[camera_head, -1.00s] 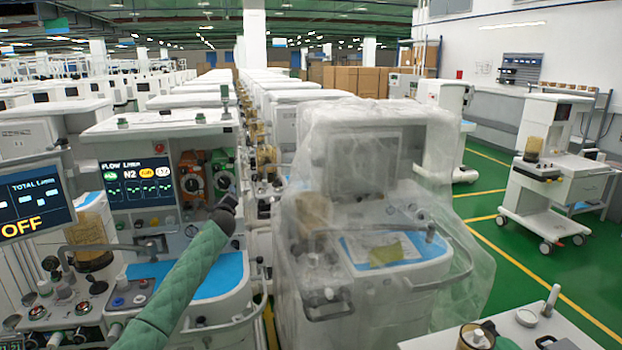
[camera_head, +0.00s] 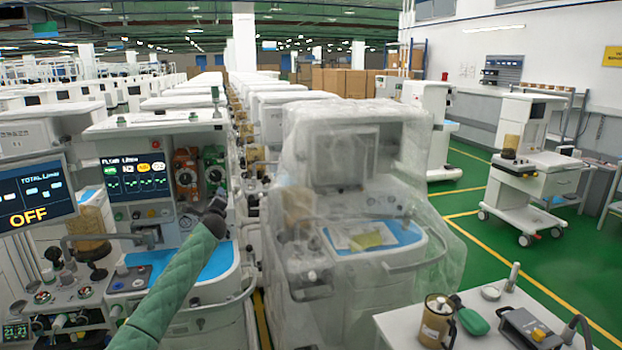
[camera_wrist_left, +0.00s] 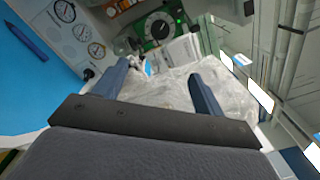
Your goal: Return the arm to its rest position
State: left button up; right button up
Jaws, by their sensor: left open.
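My left arm, in a green quilted sleeve, reaches up from the bottom of the head view. Its dark end with the left gripper (camera_head: 216,204) is in front of the anaesthesia machine on the left (camera_head: 165,128). The fingers are too small there to make out. In the left wrist view my left gripper (camera_wrist_left: 158,88) has its two blue-grey fingers wide apart with nothing held between them. Crumpled clear plastic (camera_wrist_left: 165,100) and a green dial panel (camera_wrist_left: 160,28) show beyond them. My right gripper is in neither view.
A plastic-wrapped machine (camera_head: 345,215) stands right of my arm. A white table (camera_head: 400,325) at the lower right holds a gold-coloured canister (camera_head: 436,322), a green item (camera_head: 473,321) and a grey device (camera_head: 530,328). A wheeled cart (camera_head: 535,165) stands on open green floor.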

pick_arm(q)
jog(key=s+d+f+n+g+h, duration=0.1)
jog(key=s+d+f+n+g, duration=0.2)
jog(key=s+f+n, duration=1.05)
jog(key=s+d+f+g+h+b, duration=0.1)
jog(key=s+d+f+g+h, duration=0.45)
jog(key=f, duration=1.75)
jog(key=s+d+f+n+g+y, duration=0.15)
jog(key=s+f+n, duration=0.45)
jog(key=s+f, duration=0.95)
jog(key=s+d+f+g, duration=0.3)
jog(key=s+f, duration=1.8)
jog(key=s, duration=0.1)
jog(key=s+f+g, duration=0.1)
jog(key=s+f, duration=0.2)
jog(key=s, duration=0.6)
jog(key=s+d+f+g+b, duration=0.1)
jog(key=s+f, duration=0.2)
jog(key=s, duration=0.6)
jog(key=s+f+n, duration=0.1)
jog(key=s+f, duration=0.3)
jog(key=s, duration=0.5)
jog(key=shift+s+d+g, duration=0.25)
jog(key=shift+d+g, duration=0.15)
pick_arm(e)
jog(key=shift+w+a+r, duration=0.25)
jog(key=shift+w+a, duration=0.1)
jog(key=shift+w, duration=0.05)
